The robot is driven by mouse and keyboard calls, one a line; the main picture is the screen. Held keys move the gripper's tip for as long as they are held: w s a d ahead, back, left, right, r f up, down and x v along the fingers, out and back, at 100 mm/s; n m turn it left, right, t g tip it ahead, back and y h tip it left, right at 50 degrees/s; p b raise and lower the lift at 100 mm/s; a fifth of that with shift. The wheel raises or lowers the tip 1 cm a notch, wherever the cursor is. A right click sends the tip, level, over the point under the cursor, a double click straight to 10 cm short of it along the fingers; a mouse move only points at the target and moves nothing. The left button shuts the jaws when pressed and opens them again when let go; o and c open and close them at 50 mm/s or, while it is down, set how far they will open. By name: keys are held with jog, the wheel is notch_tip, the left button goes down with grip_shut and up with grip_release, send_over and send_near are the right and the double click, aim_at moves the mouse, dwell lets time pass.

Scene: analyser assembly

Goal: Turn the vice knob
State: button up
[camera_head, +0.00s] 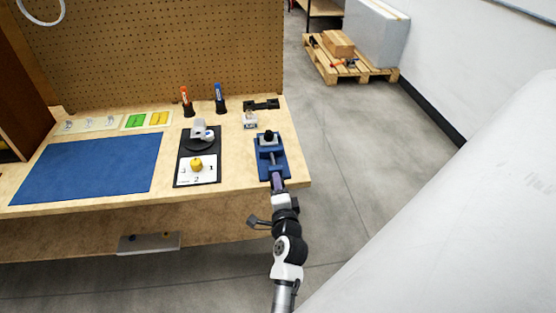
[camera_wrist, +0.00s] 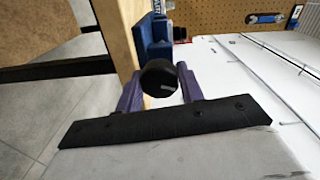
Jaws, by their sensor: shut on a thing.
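The blue vice (camera_head: 264,168) stands at the right front corner of the workbench, with a black round part on its far end. In the wrist view, the vice body (camera_wrist: 153,42) rises behind the round black vice knob (camera_wrist: 159,78), which has a pale mark on its face. My gripper (camera_wrist: 160,90) has its two purple fingers on either side of the knob and is shut on it. In the head view, my gripper (camera_head: 277,183) reaches the near end of the vice from the front, and it hides the knob there.
Left of the vice is a black board (camera_head: 184,172) with a grey device and a yellow knob on a white card. A blue mat (camera_head: 85,168) lies further left. Orange and blue markers stand behind. A pallet (camera_head: 375,73) with boxes is on the floor; the floor right of the bench is clear.

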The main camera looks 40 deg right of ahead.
dwell(0.4)
jog(key=o, duration=1)
jog(key=shift+s, duration=0.1)
